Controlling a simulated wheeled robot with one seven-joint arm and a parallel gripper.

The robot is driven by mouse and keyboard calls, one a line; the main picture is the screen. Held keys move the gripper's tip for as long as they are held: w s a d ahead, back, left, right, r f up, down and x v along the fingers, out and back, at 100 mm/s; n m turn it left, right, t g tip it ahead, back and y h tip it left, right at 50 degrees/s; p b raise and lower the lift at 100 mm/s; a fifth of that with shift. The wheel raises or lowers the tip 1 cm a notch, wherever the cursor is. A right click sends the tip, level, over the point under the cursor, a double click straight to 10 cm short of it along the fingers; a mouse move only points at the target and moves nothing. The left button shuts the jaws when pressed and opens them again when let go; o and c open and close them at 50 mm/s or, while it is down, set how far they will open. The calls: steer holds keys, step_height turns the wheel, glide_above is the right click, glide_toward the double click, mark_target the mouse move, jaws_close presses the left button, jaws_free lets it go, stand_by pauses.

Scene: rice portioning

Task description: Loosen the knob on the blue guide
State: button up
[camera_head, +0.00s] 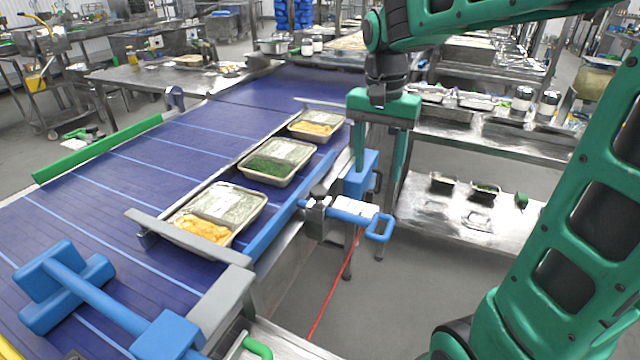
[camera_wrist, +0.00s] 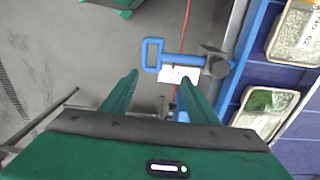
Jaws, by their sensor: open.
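The blue guide (camera_head: 287,213) is a long bar along the right edge of the conveyor. A dark grey knob (camera_head: 318,190) sits at its clamp, beside a blue rod with a white label and a loop handle (camera_head: 380,229). In the wrist view the knob (camera_wrist: 215,61) lies right of the fingertips, and the loop handle (camera_wrist: 152,54) lies ahead of them. My green gripper (camera_head: 378,180) is open and empty, pointing down beyond the handle in the head view. Its fingers also show in the wrist view (camera_wrist: 153,80). No contact with the knob is visible.
Several food trays (camera_head: 278,160) stand on the blue conveyor (camera_head: 130,180) left of the guide. A blue block (camera_head: 360,175) is close to my gripper. A blue T-shaped piece (camera_head: 100,300) lies at the front left.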

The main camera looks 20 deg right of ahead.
steer(key=r+m, duration=0.1)
glide_above(319, 189)
steer(key=shift+m+y, duration=0.3)
step_height(319, 189, down, 10)
steer(key=shift+f, duration=0.15)
steer(key=c, duration=1)
steer(key=shift+d, duration=0.15)
steer(key=shift+c, duration=0.2)
